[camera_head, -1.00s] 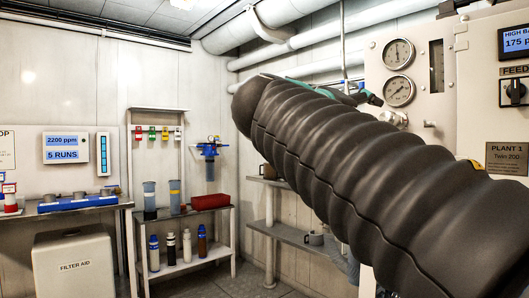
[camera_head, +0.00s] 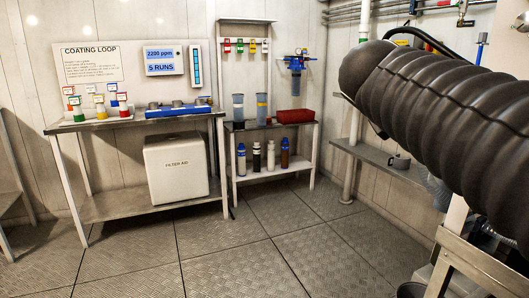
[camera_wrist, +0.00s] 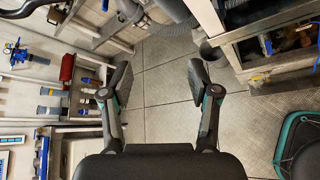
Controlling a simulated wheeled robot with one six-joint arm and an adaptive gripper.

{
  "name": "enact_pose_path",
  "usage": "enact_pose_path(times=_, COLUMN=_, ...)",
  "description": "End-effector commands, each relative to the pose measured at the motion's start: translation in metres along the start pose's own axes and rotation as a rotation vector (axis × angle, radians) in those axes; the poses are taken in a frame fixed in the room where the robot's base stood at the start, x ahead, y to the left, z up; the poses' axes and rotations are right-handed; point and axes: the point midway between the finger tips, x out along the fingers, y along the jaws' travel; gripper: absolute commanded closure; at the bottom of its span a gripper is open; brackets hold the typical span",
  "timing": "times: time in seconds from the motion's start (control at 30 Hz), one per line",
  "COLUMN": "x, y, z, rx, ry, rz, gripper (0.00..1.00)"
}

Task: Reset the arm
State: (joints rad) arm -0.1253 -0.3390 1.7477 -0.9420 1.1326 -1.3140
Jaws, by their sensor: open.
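My arm, in a black ribbed sleeve, reaches in from the right side of the head view and hides part of the wall and shelf behind it. My gripper (camera_wrist: 158,85) shows in the wrist view with its two fingers wide apart. Nothing is between the fingers; bare floor plates show beyond them. The gripper's fingers do not show in the head view.
A bench (camera_head: 150,122) holds a blue tray (camera_head: 178,110) above a filter aid box (camera_head: 177,168). A small rack (camera_head: 272,126) carries cylinders, a red bin (camera_head: 295,116) and bottles. The middle floor (camera_head: 250,250) is clear.

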Motion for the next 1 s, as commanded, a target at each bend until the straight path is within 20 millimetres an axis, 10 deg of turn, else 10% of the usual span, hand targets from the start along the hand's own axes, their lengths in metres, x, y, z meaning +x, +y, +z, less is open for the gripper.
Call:
enact_pose_path(times=0.7, x=-0.020, y=-0.218, z=-0.224, rx=1.569, ry=0.400, rz=-0.759, gripper=0.39)
enact_pose_path(times=1.0, x=-0.036, y=-0.270, z=-0.241, rx=1.669, ry=0.416, rz=-0.849, gripper=0.39)
